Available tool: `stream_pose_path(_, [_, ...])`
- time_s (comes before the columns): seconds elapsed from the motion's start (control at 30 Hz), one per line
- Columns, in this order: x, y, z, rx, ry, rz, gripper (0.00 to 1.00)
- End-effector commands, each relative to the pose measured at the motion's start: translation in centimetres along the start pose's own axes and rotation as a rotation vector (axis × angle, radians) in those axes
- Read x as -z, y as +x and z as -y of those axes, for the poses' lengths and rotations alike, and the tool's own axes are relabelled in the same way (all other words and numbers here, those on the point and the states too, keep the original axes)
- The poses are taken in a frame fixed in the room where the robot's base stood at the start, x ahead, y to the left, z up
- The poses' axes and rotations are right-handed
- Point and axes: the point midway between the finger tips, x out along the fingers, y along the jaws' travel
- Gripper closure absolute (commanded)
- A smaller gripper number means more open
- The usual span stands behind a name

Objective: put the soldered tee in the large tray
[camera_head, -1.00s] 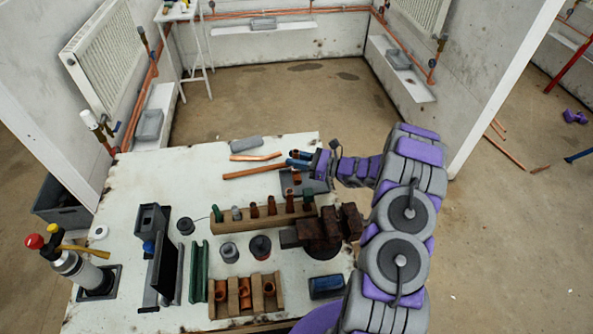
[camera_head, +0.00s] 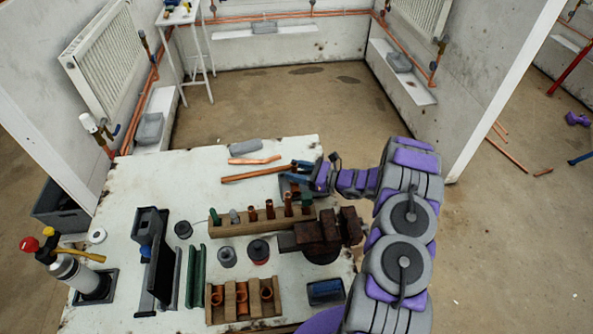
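My gripper (camera_head: 305,167) is at the back right of the white bench, beside and partly over a small grey tray (camera_head: 284,187). Its blue fingertips are small and partly covered by my wrist, so I cannot tell whether they are open or hold anything. Copper fittings (camera_head: 267,294) sit in a wooden holder at the bench front. I cannot tell which piece is the soldered tee. I cannot tell for sure which tray is the large one; my arm and gripper hide part of the tray on the bench.
A rusty vice (camera_head: 322,232) stands close to my arm. A wooden rack (camera_head: 230,226) holds several upright copper and coloured pieces. Two copper pipes (camera_head: 252,174) lie left of my gripper. A gas torch (camera_head: 75,270) stands front left. The bench's back left is clear.

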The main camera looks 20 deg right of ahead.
Motion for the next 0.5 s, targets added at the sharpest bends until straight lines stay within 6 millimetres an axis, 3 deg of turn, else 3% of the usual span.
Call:
stream_pose_path(0.27, [-0.2,0.2,-0.1,-0.001,-0.002,-0.002,0.48])
stream_pose_path(0.5, [-0.3,-3.1,0.1,0.003,0.002,-0.001,0.48])
